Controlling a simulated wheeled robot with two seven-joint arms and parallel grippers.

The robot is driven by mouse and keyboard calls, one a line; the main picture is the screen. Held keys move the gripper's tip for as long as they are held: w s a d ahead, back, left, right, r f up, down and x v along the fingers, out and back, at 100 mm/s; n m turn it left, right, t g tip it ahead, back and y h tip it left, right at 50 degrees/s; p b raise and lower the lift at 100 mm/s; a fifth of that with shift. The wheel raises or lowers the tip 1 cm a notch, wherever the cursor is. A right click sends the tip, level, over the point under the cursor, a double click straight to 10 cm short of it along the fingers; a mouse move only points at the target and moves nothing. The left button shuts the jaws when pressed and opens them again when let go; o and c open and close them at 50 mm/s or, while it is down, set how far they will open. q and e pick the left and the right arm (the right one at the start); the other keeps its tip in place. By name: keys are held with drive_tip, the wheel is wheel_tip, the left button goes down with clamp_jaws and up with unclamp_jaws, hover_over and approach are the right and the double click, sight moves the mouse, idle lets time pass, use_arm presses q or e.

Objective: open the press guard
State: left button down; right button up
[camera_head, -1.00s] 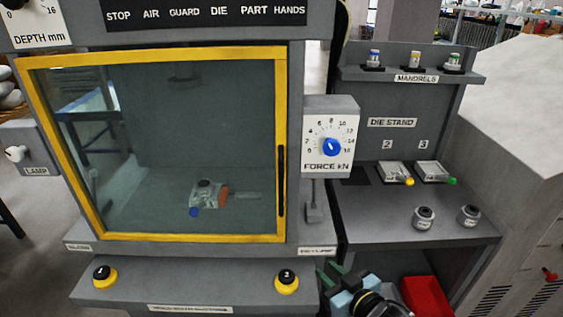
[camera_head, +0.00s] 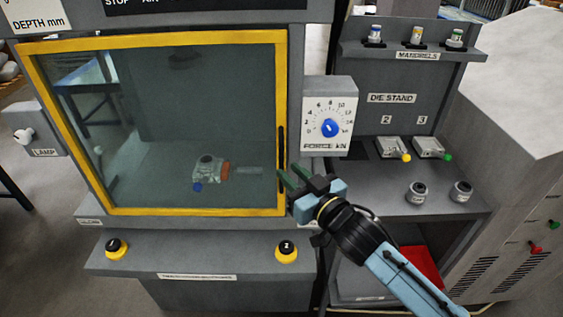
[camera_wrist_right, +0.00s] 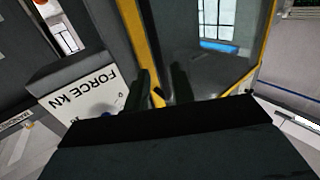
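The press guard (camera_head: 150,110) is a clear pane in a yellow frame. It is closed across the press front. Its black upright handle (camera_head: 281,150) is on the right frame side. My right gripper (camera_head: 287,169) is open beside the handle's lower part, fingers pointing at the guard. In the right wrist view the two dark fingers (camera_wrist_right: 160,72) are apart, with the yellow frame (camera_wrist_right: 140,42) and a dark piece, probably the handle (camera_wrist_right: 158,97), between them in the picture. I cannot tell whether they touch it. My left gripper is not in view.
The force dial box (camera_head: 329,115) juts out just right of the handle and my gripper. A die stand (camera_head: 430,180) is further right. Two yellow-based buttons, left (camera_head: 116,249) and right (camera_head: 286,252), are on the ledge below. A fixture (camera_head: 210,168) sits behind the pane.

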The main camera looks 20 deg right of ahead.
sight(283, 166)
drive_tip(key=shift+x, duration=2.2)
clamp_jaws()
